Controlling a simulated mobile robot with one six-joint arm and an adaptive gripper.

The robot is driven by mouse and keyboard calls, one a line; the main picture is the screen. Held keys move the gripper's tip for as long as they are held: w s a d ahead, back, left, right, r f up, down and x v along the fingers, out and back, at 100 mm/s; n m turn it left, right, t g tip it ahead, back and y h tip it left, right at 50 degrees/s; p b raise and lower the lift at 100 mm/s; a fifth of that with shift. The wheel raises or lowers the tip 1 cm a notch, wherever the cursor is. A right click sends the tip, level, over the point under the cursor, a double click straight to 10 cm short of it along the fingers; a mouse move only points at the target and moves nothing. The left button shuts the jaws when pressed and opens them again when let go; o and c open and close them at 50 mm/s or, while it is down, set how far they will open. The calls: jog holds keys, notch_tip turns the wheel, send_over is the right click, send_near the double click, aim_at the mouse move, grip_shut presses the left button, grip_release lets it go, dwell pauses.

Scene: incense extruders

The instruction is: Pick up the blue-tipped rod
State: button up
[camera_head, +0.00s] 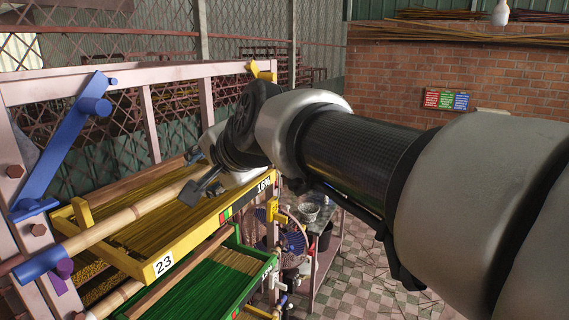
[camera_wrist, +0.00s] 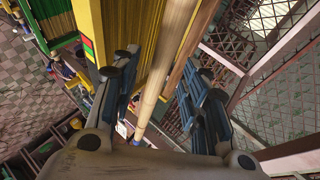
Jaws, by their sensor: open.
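A pale bamboo rod (camera_head: 130,215) lies slantwise along the yellow tray (camera_head: 165,262) in the head view, with a blue band (camera_head: 38,263) near its lower left end. In the wrist view the rod (camera_wrist: 165,65) runs down between my fingers, and a little blue shows near its lower end. My gripper (camera_head: 207,186) is above the tray at the rod's far end. In the wrist view my gripper (camera_wrist: 162,80) is open, one finger on each side of the rod. I cannot tell how far it is above the rod. The rod's far end is partly hidden behind my gripper.
The yellow tray holds many thin yellow sticks. A green tray (camera_head: 215,280) sits below it, with another rod along it. A pink frame (camera_head: 150,135) with a blue lever (camera_head: 75,135) stands at the left. A fan (camera_head: 292,240) and a side table (camera_head: 325,255) stand behind.

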jog(key=shift+w+a+f, duration=0.1)
jog(key=shift+w+a, duration=0.05)
jog(key=shift+w, duration=0.05)
jog(key=shift+s, duration=0.1)
jog(key=shift+c, duration=0.3)
grip_shut()
dwell(0.3)
